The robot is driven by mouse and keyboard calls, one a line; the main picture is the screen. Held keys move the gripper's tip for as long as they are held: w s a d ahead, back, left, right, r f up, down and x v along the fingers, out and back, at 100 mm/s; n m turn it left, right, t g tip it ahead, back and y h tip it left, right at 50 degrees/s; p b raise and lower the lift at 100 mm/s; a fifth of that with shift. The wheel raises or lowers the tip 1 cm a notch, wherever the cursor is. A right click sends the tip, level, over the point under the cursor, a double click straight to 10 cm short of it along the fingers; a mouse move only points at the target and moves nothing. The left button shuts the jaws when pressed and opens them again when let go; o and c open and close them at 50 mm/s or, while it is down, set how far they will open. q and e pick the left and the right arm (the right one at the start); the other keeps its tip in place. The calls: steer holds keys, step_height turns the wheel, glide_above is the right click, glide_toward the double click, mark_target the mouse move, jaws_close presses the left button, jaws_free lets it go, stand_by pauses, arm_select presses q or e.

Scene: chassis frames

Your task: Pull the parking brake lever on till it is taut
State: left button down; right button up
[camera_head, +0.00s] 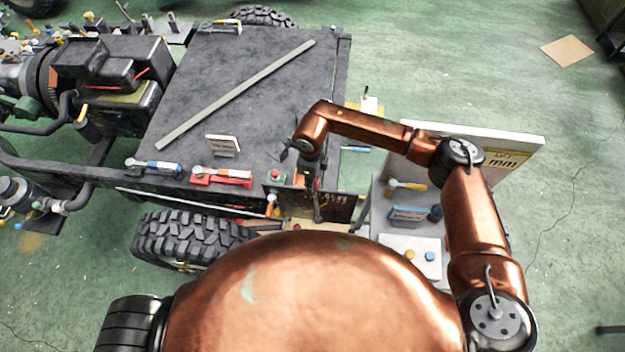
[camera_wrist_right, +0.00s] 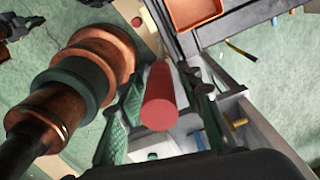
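In the right wrist view, a red cylindrical grip (camera_wrist_right: 160,100), which looks like the lever's handle, points its round end toward the camera. My right gripper (camera_wrist_right: 164,72) has its fingers on either side of this grip. Narrow gaps seem to show between the grip and both fingers, so it looks open around the grip. In the head view my right gripper (camera_head: 313,185) reaches down beside a dark panel (camera_head: 338,207) at the chassis corner. The lever is hard to make out there. My left gripper is in neither view.
The chassis deck (camera_head: 245,75) carries a long grey bar (camera_head: 235,95), a red tool (camera_head: 221,177) and a red button (camera_head: 275,175). A tire (camera_head: 190,238) stands below its near edge. A grey stand with a sign (camera_head: 495,150) is to the right. Open floor lies beyond.

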steer(key=shift+o, duration=0.4)
steer(key=shift+r, duration=0.1)
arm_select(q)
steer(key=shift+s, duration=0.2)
arm_select(e)
step_height(320, 180, up, 12)
steer(key=shift+a+f, duration=0.1)
steer(key=shift+s, duration=0.1)
stand_by(0.4)
